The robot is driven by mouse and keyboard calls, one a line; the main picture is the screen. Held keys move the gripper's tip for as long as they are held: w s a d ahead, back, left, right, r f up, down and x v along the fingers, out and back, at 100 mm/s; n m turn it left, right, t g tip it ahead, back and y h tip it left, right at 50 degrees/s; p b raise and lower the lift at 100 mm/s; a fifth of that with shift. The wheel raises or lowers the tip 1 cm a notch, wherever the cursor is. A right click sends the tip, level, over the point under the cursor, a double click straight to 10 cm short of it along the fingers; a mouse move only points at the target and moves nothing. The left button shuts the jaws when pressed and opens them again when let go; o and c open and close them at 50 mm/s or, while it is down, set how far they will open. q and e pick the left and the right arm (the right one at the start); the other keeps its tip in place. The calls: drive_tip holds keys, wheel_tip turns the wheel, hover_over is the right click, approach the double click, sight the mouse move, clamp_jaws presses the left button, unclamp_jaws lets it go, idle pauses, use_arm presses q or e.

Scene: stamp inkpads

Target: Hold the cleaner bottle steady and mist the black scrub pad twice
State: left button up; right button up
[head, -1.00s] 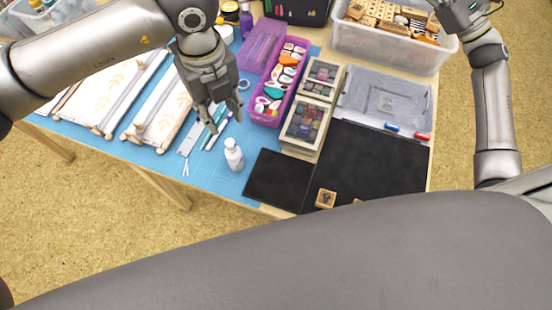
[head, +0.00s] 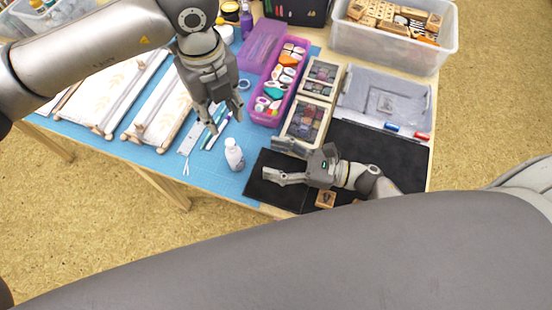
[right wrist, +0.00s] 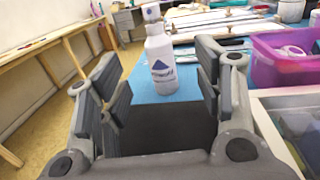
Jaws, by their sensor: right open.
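The white cleaner bottle (head: 234,155) stands upright on the blue mat, just left of the black scrub pad (head: 262,193). In the right wrist view the bottle (right wrist: 160,62) stands ahead between my open fingers, beyond their tips. My right gripper (head: 276,161) is open and empty, over the black pad, pointing left at the bottle and apart from it. It also shows in the right wrist view (right wrist: 158,85). My left gripper (head: 226,118) hangs above the mat, up and left of the bottle, with its fingertips apart and nothing between them.
A purple bin (head: 271,117) of inkpads and framed ink trays (head: 305,122) stand behind my right gripper. A wooden stamp (head: 325,198) sits near the front edge.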

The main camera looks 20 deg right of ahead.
sight(241, 155)
drive_tip(key=shift+s+a+f, duration=0.1)
drive_tip(key=shift+a+f, duration=0.25)
drive_tip(key=shift+w+a, duration=0.25)
drive_tip(key=shift+a, duration=0.05)
drive_tip(key=x, duration=0.9)
drive_tip(key=shift+w+a+f, duration=0.15)
drive_tip(key=shift+a+f, duration=0.1)
drive_tip(key=shift+a, duration=0.1)
